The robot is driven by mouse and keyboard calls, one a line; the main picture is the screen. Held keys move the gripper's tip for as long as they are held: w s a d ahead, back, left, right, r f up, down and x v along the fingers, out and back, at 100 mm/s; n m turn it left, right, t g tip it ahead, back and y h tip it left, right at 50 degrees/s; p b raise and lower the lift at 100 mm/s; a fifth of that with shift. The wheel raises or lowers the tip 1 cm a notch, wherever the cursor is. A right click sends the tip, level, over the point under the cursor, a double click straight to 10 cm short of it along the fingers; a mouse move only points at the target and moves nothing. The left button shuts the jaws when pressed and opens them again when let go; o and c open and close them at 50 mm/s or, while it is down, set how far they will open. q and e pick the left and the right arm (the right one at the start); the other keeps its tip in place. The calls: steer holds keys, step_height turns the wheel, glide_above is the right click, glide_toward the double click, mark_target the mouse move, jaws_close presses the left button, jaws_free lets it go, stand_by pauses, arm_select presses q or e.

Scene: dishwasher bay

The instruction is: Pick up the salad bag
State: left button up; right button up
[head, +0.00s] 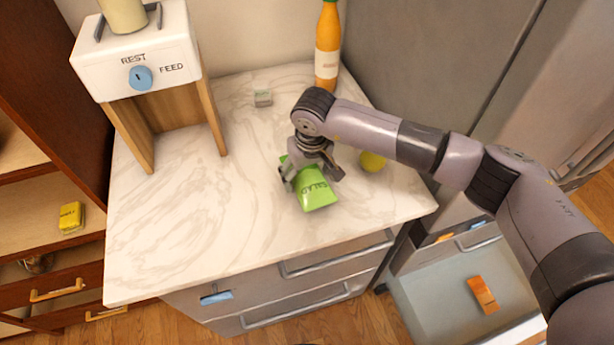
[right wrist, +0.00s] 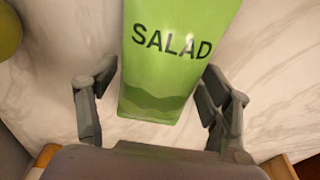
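The green salad bag (head: 318,194) lies on the marble counter (head: 190,225) in the head view. It also fills the upper middle of the right wrist view (right wrist: 172,70), with the word SALAD readable. My right gripper (head: 311,180) is over the bag, pointing down. In the right wrist view its two fingers (right wrist: 152,95) are spread, one on each side of the bag. The left finger is apart from the bag; the right finger is close to its edge, and I cannot tell if it touches. My left gripper is not in view.
An orange bottle (head: 327,50) stands at the back of the counter. A yellow round item (head: 372,162) sits right of the bag, partly behind my arm. A small grey-green block (head: 263,98) lies behind it. A white-topped dispenser (head: 135,65) stands at the left. The front counter is clear.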

steer(key=c, duration=1)
steer(key=shift+c, duration=0.2)
steer(key=shift+r, duration=0.1)
